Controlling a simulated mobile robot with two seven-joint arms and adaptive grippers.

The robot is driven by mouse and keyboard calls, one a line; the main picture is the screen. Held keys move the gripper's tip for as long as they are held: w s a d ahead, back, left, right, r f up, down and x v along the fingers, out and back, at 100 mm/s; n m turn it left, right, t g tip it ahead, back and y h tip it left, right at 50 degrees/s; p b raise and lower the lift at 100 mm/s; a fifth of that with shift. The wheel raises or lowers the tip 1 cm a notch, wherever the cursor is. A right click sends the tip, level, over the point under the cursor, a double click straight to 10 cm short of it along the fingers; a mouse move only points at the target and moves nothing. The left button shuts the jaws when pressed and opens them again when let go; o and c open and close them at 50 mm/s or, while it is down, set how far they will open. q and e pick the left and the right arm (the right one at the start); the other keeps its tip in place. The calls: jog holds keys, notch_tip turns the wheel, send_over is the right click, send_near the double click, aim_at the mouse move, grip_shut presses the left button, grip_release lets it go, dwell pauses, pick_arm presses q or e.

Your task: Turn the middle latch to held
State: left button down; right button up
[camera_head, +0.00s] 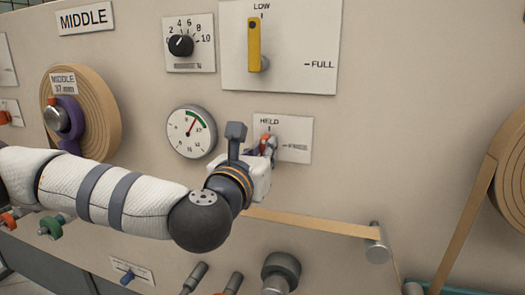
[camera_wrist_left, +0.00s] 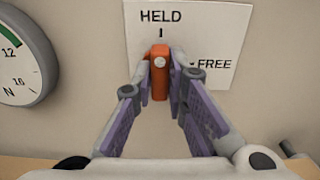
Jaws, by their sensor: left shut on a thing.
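The orange latch (camera_wrist_left: 160,82) stands vertical on its white plate (camera_wrist_left: 212,76), in line with the tick under HELD. The FREE mark is to its right. In the head view, the latch (camera_head: 272,142) shows only partly past my gripper. My left gripper (camera_head: 262,150) reaches it from the front, and its body covers the plate's lower left part. In the left wrist view, its two purple-padded fingers lie on either side of the latch, shut on it. My right gripper is not in view.
A round gauge (camera_head: 191,132) sits just left of the latch plate. Above are a yellow lever (camera_head: 254,45) at LOW and a black dial (camera_head: 181,46). A tan strip (camera_head: 315,223) runs below my gripper to a metal roller (camera_head: 376,243). The MIDDLE reel (camera_head: 95,120) is at left.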

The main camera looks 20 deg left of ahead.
pick_arm(q)
jog(key=shift+a+r, duration=0.1)
jog(key=shift+r, duration=0.15)
jog(key=c, duration=1.7)
grip_release()
jog(key=shift+w, duration=0.1)
jog(key=shift+o, duration=0.5)
jog(key=shift+f, duration=0.2)
jog(key=shift+r, duration=0.1)
notch_tip(320, 180, up, 10)
jog(key=shift+f, duration=0.1)
